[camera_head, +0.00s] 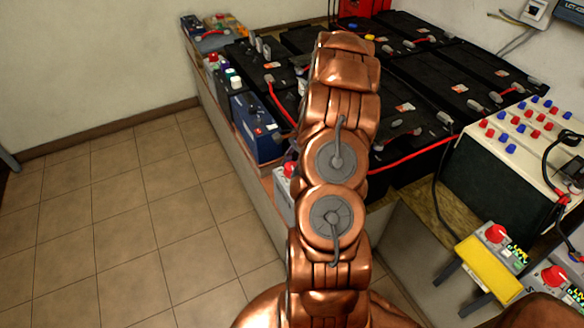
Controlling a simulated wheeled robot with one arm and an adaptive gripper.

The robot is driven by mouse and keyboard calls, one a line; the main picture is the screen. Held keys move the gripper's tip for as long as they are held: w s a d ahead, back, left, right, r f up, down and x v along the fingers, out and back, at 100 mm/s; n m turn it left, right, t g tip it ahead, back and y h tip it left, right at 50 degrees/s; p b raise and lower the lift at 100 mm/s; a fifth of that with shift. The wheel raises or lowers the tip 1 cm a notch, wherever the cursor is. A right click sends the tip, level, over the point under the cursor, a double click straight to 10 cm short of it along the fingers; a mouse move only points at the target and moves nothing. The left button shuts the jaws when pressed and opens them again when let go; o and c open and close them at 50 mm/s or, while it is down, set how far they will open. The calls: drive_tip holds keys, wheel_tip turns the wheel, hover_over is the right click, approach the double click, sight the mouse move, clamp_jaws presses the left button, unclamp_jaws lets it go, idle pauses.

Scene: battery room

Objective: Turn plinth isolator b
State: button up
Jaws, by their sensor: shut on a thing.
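Two red rotary knobs with coloured lettering sit at the lower right: an upper red knob (495,233) and a lower red knob (553,277). Each is on a grey housing, and the lower one is partly cut off by the frame edge. I cannot tell which, if either, is isolator b. Another red-topped grey unit (283,190) stands just left of my arm and is partly hidden by it. My copper arm rises up the middle of the view. My gripper does not show, so its contact with any knob is hidden.
Black batteries (425,75) with red cables fill the bench behind my arm. A blue battery (256,128) stands near its left edge. A cream-topped box (520,130) with red and blue terminals and a yellow block (482,266) are at right. The tiled floor (120,220) at left is clear.

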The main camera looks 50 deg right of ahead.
drive_tip(key=shift+f+n+g, duration=0.1)
drive_tip(key=shift+n+g, duration=0.2)
drive_tip(key=shift+n, duration=0.6)
drive_tip(key=o, duration=1.2)
drive_tip(key=shift+c, duration=0.2)
drive_tip(key=v, duration=1.2)
drive_tip(key=shift+w, duration=0.1)
